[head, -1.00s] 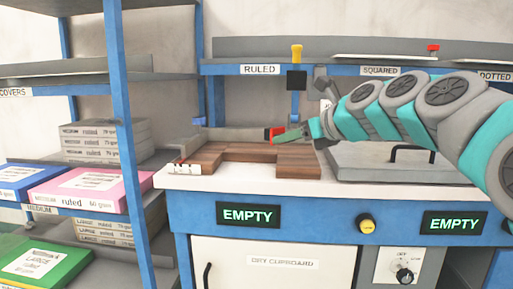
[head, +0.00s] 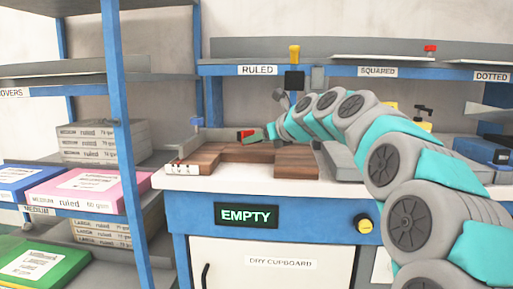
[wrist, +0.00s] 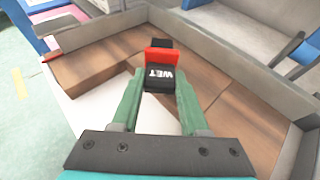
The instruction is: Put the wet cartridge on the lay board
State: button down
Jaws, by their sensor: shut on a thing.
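The wet cartridge (wrist: 160,80) is a small black block with a red top and a white "WET" label. My gripper (wrist: 158,88) is shut on it, a green finger on each side in the wrist view. In the head view the cartridge (head: 246,135) shows red and dark at the tip of my gripper (head: 262,135). It is over the wooden lay board (head: 220,154). The board's brown wood also shows beneath it in the wrist view (wrist: 115,50). I cannot tell whether the cartridge touches the board.
Grey raised walls (wrist: 222,32) run along the board's back and side. A shelf with boxes, including a pink one (head: 78,188), stands at the left. The blue counter has an "EMPTY" sign (head: 246,215). A "RULED" shelf (head: 258,70) is above.

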jog(key=shift+f, duration=0.95)
jog(key=shift+f, duration=0.1)
jog(key=shift+c, duration=2.1)
grip_release()
jog(key=shift+f, duration=0.1)
jog(key=v, duration=1.2)
